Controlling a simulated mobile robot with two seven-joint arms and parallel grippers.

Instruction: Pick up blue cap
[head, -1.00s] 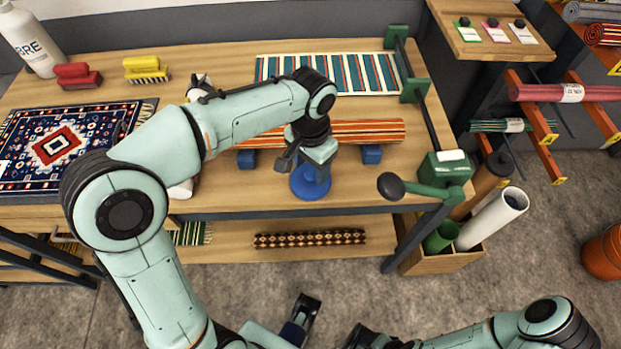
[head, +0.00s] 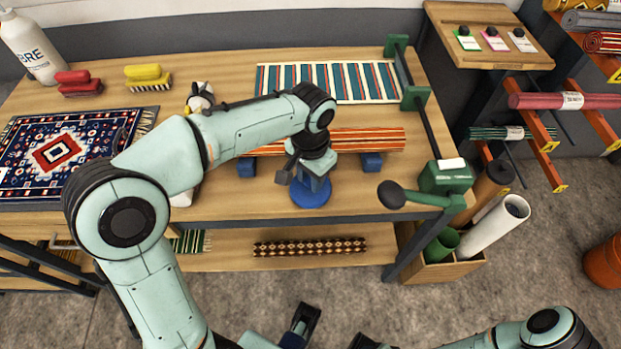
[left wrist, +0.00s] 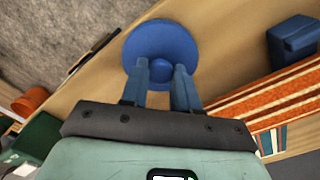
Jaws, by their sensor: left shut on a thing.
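The blue cap (head: 311,195) is a round blue disc with a knob in its middle, near the front edge of the wooden table. In the left wrist view the cap (left wrist: 160,42) shows whole, its knob between the two blue fingers. My left gripper (head: 313,182) points down at the cap from above and is shut on that knob, also in the left wrist view (left wrist: 161,72). I cannot tell if the cap touches the tabletop. Part of my right arm shows at the bottom right; whether its fingers are open is not clear.
An orange striped roll (head: 370,140) lies on blue blocks (head: 371,162) just behind the cap. A green crank stand (head: 446,178) is to the right. A patterned rug (head: 60,150), brushes (head: 148,77) and a white bottle (head: 32,47) are at the left. A lower shelf holds a patterned roll (head: 310,247).

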